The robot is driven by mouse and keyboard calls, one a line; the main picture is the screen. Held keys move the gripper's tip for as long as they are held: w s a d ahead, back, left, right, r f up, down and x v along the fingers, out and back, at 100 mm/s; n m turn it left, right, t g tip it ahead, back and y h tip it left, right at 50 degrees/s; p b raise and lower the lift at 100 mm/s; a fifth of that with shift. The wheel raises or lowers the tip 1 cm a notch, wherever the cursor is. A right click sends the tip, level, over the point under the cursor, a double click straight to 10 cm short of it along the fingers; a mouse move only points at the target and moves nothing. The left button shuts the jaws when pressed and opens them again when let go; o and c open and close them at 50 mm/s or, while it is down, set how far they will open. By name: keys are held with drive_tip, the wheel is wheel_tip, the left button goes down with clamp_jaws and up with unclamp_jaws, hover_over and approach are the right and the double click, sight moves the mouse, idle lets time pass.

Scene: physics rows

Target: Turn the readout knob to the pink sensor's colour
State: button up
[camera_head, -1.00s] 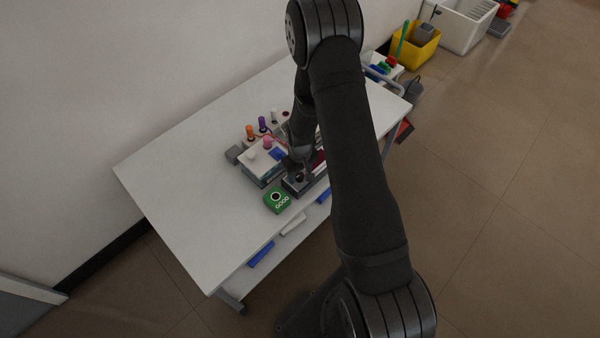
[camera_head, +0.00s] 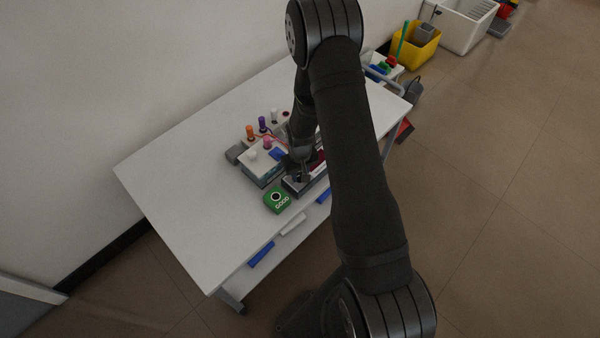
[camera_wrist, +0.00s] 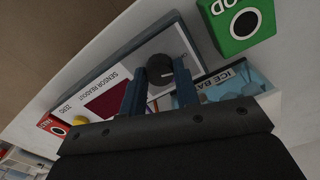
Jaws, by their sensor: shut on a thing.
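The sensor readout (camera_wrist: 121,80) is a light panel with a dark red window, in the wrist view. Its dark round knob (camera_wrist: 182,71) is at the end near the green box. My gripper (camera_wrist: 160,73) is shut on the knob, one blue finger on each side. A small light mark shows near the knob; where it points is unclear. In the head view my gripper (camera_head: 301,172) is over the near end of the readout, mostly hidden by my arm.
The ice bath box (camera_wrist: 238,80) is beside the readout. A green box (camera_head: 278,200) with a dark ring stands close to the knob end. A red box (camera_wrist: 52,125) is past the readout's far end. The left of the white table (camera_head: 185,185) is clear.

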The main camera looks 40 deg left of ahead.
drive_tip(key=m, duration=2.2)
drive_tip(key=shift+m, duration=0.3)
drive_tip(key=m, duration=0.4)
drive_tip(key=shift+m, duration=1.8)
